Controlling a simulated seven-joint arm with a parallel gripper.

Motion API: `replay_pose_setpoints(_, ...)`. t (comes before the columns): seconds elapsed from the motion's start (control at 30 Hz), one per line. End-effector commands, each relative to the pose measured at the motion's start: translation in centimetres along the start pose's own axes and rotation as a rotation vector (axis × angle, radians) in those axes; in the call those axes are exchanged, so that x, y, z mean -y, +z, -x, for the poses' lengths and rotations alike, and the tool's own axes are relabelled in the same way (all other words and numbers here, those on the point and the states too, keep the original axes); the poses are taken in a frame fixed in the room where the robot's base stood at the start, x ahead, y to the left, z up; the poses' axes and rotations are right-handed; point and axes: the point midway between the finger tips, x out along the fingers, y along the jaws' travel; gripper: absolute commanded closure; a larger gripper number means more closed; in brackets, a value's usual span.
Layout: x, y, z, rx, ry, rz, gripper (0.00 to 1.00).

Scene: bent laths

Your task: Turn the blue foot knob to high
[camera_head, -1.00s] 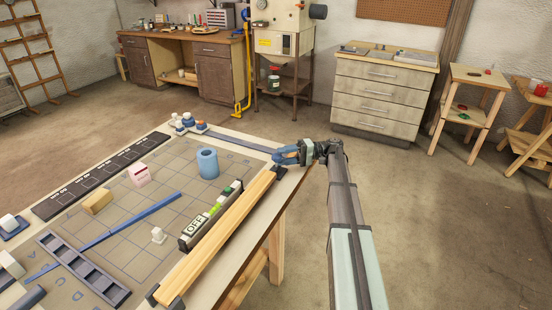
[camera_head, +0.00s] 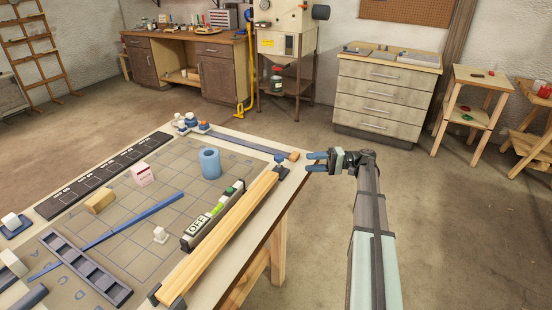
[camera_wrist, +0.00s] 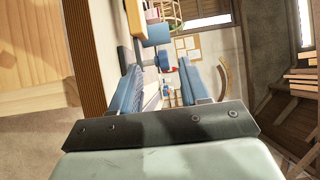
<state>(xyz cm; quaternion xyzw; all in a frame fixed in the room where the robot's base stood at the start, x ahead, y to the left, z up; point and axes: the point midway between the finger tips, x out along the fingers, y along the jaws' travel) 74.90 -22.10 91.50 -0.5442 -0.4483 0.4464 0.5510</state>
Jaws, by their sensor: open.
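My gripper (camera_head: 312,162) is open and empty, just right of the table's far right corner, with its blue fingers pointing left toward it. A small blue knob (camera_head: 281,159) stands on a dark holder at the far end of the pale wooden lath, left of my fingertips and apart from them. In the wrist view, my two blue fingers (camera_wrist: 160,88) are spread, and a blue rounded piece (camera_wrist: 157,35), probably the knob, shows above the gap. The knob's setting is too small to read. A block marked OFF (camera_head: 195,230) lies beside the lath.
The lath (camera_head: 220,237) runs along the table's right edge. Open floor lies right of the table.

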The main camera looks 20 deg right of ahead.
Motion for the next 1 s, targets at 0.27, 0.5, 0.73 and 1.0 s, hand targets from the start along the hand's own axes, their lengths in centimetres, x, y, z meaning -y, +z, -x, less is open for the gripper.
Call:
replay_pose_setpoints(0.27,0.2,-0.2,-0.6,-0.196,0.004,0.006,0.55)
replay_pose_setpoints(0.5,0.1,-1.2,-1.6,-0.231,0.007,0.007,0.55)
replay_pose_setpoints(0.73,0.1,-2.0,-5.0,-0.229,0.007,0.007,0.55)
replay_pose_setpoints(1.0,0.1,-3.1,-9.6,-0.229,0.008,0.007,0.55)
